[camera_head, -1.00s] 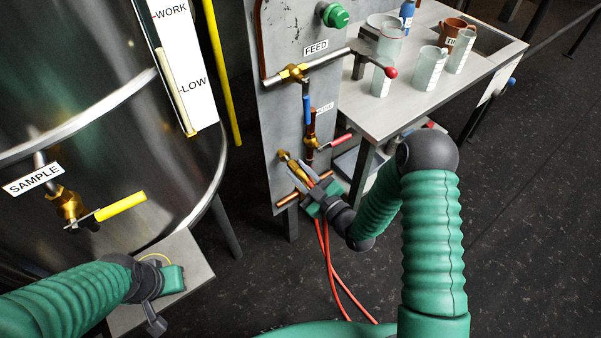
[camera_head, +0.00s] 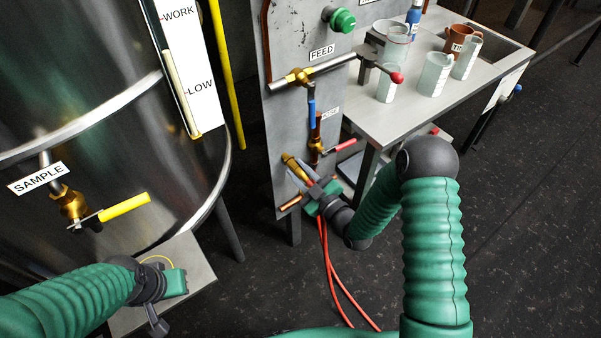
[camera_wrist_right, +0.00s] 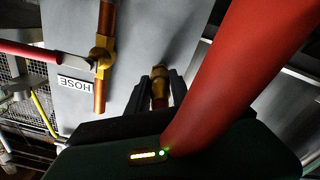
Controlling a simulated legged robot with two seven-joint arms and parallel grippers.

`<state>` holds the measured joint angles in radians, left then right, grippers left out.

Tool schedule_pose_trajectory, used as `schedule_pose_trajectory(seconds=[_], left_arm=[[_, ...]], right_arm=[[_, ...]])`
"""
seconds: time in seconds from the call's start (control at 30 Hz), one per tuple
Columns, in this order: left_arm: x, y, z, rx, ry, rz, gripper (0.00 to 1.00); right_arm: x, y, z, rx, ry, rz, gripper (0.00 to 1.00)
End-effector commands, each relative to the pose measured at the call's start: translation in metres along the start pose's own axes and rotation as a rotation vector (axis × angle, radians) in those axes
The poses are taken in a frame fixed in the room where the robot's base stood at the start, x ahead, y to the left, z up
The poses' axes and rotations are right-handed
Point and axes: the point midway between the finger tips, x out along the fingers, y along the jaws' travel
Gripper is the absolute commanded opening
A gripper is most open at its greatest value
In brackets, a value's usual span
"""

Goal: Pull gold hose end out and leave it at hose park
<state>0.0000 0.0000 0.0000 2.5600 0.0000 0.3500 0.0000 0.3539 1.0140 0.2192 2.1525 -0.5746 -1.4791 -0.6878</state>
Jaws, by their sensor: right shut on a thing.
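My right gripper (camera_head: 312,186) is shut on the gold hose end (camera_head: 290,161), low in front of the grey panel. In the right wrist view the gold hose end (camera_wrist_right: 159,75) stands out between the two dark fingers. A red hose (camera_head: 324,250) hangs from the gripper toward the floor; it fills much of the wrist view. The HOSE pipe and its red-handled valve (camera_head: 317,148) are just above, apart from the gold end. I cannot tell which part is the hose park. My left gripper (camera_head: 172,283) is at lower left; its fingers are unclear.
The grey panel (camera_head: 280,120) carries the FEED valve, a blue handle and a green knob. A copper stub (camera_head: 290,203) is beside the right gripper. A steel tank (camera_head: 110,130) with a yellow-handled SAMPLE valve is left. A table (camera_head: 400,118) with several beakers stands right. Dark floor is open.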

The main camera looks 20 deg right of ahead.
Motion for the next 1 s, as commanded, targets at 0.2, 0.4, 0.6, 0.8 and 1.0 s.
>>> schedule_pose_trajectory(seconds=[0.2,0.4,0.6,0.8,1.0], left_arm=[[0.0001,0.0,0.0001,0.0,0.0,0.0,0.0],[0.0002,0.0,0.0001,0.0,0.0,0.0,0.0],[0.0002,0.0,0.0001,0.0,0.0,0.0,0.0],[0.0002,0.0,0.0001,0.0,0.0,0.0,0.0],[0.0002,0.0,0.0001,0.0,0.0,0.0,0.0]], right_arm=[[0.0013,0.0002,-0.0005,0.0,0.001,0.0,0.34],[0.0012,0.0,-0.0003,-0.001,0.001,0.0,0.52],[0.001,-0.0002,0.0001,0.0,0.0,-0.001,0.57],[0.001,-0.0002,0.0001,0.0,0.0,0.0,0.65],[0.001,-0.0002,0.0,0.0,0.0,0.0,0.65]])
